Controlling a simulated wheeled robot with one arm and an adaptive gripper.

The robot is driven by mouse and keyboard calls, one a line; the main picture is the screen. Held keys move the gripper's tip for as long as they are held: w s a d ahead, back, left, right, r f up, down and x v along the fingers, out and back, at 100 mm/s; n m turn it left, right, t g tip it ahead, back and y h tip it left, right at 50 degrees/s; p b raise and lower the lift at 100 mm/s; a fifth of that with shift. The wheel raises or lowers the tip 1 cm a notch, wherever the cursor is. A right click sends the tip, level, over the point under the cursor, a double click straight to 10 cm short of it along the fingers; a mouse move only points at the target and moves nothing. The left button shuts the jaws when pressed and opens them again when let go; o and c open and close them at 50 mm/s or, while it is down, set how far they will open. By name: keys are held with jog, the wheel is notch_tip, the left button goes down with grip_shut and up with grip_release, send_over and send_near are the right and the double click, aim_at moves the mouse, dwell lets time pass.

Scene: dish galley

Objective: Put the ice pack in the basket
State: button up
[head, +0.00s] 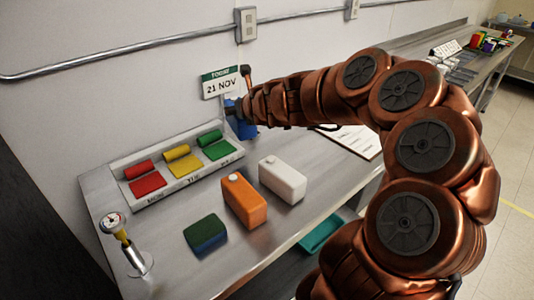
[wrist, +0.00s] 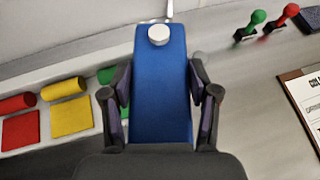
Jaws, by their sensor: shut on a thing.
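A blue slab with a round white cap, which looks like the ice pack (wrist: 161,100), stands between the two fingers of my gripper (wrist: 159,85) in the wrist view. My gripper is shut on its sides. In the head view the blue pack (head: 243,129) is partly hidden by my arm, near the wall at the back of the steel counter. I cannot tell whether its base touches the counter. A teal open container (head: 320,233), possibly the basket, shows below the counter's front edge, partly hidden by the counter and my arm.
An orange jug (head: 243,202) and a white jug (head: 283,180) stand mid-counter. A green-and-blue sponge (head: 205,234) lies in front. A tray (head: 127,205) holds coloured cloths and rolls. A gauge (head: 113,222) stands at left. A clipboard (wrist: 307,92) and stamps (wrist: 255,22) lie right of the pack.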

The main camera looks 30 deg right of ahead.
jog(key=s+d+f+n+y+b, duration=0.2)
jog(key=s+d+f, duration=0.1)
jog(key=s+d, duration=0.55)
jog(key=s+d+f+n+y+b, duration=0.1)
jog(key=s+d+f+b, duration=0.1)
jog(key=s+d, duration=0.65)
jog(key=p, duration=0.1)
send_over(293, 145)
jog(key=shift+a+f, duration=0.1)
jog(key=shift+f, duration=2.5)
jog(key=shift+f, duration=0.15)
jog(key=o, duration=1.5)
